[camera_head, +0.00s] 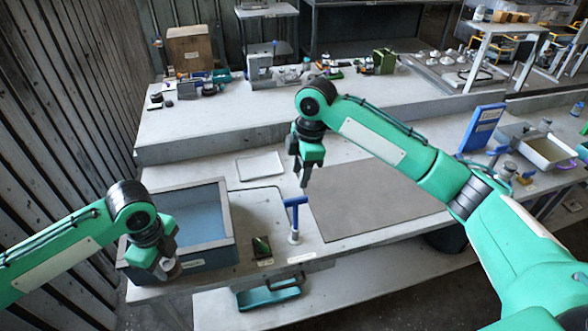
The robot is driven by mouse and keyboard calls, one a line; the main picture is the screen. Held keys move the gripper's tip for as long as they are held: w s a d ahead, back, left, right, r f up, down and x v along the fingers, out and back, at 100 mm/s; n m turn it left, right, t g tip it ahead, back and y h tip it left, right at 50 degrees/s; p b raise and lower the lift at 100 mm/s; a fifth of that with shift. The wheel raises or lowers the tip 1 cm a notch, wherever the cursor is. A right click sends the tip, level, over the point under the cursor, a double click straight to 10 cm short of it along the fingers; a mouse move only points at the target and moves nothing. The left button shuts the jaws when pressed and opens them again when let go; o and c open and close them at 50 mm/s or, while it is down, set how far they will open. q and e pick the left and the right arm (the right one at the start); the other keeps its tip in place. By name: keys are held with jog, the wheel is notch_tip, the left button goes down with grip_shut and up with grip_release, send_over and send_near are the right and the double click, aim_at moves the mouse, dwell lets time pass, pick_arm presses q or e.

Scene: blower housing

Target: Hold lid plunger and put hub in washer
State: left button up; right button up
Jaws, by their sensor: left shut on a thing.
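The washer (228,226) is a dark grey open box at the left of the bench, with a light blue inside. My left gripper (168,266) is at its front left part and shut on a small grey piece, apparently the hub (173,270), mostly hidden by the jaws. I cannot tell how high the hub is over the washer. The lid plunger (295,213) has a blue T-shaped handle and a pale lower end, and stands upright right of the washer. My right gripper (304,178) points down above and behind the plunger, apart from it; its finger gap is unclear.
A grey mat (380,205) lies clear right of the plunger. A pale plate (260,166) lies behind the washer. A small dark green piece (261,246) lies at the front edge. A blue panel (482,128) and a tray (548,150) stand at right. A raised shelf crosses behind.

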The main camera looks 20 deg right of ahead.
aim_at(296, 198)
jog(key=shift+s+a+r, duration=0.1)
jog(key=shift+r, duration=0.05)
jog(key=shift+f, duration=0.2)
jog(key=f, duration=0.3)
jog(key=a+f, duration=0.1)
jog(key=f, duration=0.7)
jog(key=shift+a+f, duration=0.2)
grip_shut()
jog(key=shift+f, duration=0.1)
